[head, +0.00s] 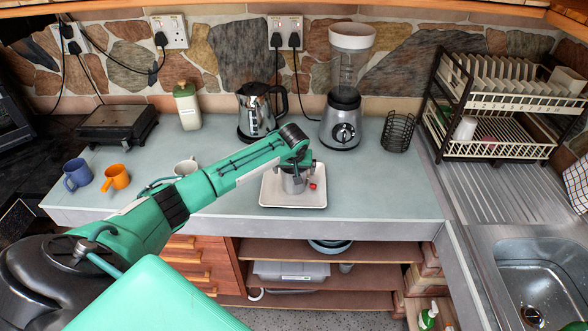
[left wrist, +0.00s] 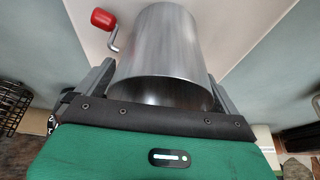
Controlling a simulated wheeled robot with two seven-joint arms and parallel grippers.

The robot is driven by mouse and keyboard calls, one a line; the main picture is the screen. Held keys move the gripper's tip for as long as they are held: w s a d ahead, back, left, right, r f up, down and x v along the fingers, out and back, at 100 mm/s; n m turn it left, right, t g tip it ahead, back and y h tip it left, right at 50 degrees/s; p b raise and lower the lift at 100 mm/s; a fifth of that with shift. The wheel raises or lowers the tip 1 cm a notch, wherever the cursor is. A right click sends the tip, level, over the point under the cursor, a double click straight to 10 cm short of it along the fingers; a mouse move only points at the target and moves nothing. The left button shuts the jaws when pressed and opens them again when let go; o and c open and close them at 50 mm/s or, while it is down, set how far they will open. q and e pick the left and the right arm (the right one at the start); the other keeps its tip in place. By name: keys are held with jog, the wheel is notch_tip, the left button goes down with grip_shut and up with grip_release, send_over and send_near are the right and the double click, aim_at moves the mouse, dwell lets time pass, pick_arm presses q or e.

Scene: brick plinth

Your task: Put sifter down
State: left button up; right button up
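The sifter is a shiny metal cylinder (head: 293,184) with a red crank knob, at the white square tray (head: 291,203) on the counter. In the head view, it is low over the tray or standing on it; I cannot tell which. My left gripper (head: 292,167) reaches it from above and partly hides it. In the left wrist view, the sifter (left wrist: 168,55) fills the space between the two fingers of my left gripper (left wrist: 162,72), which appear to touch its sides. The red knob (left wrist: 103,19) sticks out at upper left. My right gripper is not in view.
Behind the tray stand a kettle (head: 258,111) and a blender (head: 341,110), with a wire holder (head: 398,132) to the right. A white mug (head: 186,167), an orange mug (head: 116,178) and a blue mug (head: 77,175) are on the left. The counter right of the tray is clear.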

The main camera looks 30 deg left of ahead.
pick_arm(q)
jog(key=shift+s+r, duration=0.1)
jog(key=shift+r, duration=0.4)
jog(key=b+v, duration=0.2)
jog(key=v, duration=0.9)
jog(key=shift+b, duration=0.3)
jog(key=shift+d+r, duration=0.1)
